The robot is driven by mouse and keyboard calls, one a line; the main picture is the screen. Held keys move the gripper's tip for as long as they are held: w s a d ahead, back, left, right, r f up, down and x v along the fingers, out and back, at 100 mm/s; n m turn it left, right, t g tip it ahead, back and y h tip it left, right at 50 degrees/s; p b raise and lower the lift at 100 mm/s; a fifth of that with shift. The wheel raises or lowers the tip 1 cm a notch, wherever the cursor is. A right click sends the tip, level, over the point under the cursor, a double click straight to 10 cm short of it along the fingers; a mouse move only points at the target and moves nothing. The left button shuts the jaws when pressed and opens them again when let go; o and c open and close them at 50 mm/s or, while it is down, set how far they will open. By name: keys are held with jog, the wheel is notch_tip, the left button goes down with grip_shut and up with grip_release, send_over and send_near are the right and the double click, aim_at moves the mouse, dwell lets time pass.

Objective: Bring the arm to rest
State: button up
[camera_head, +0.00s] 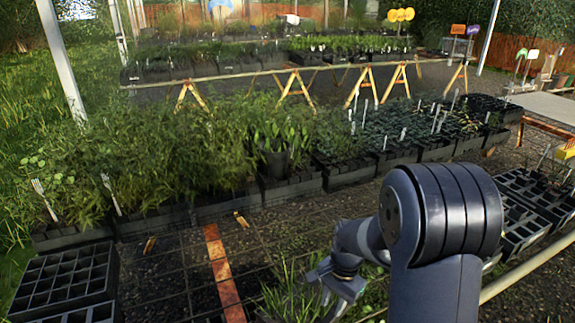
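My arm is in the lower right of the head view, a dark blue-grey limb bent at a large rounded joint. Its far end reaches down and left to my gripper (338,290), low in the picture. The gripper is beside or over a tuft of grassy green leaves (288,298) at the bottom edge. I cannot tell whether it touches them. Its fingers are small and dark, and I cannot see whether they are open or shut or hold anything.
Rows of plants in black trays (345,178) stretch across the middle. An empty black tray (65,283) sits at lower left, and more trays (525,215) stand at right. A pale rail (528,267) runs right of my arm.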

notch_tip(320, 180, up, 10)
jog(key=p, duration=0.9)
jog(key=shift+s+f, duration=0.15)
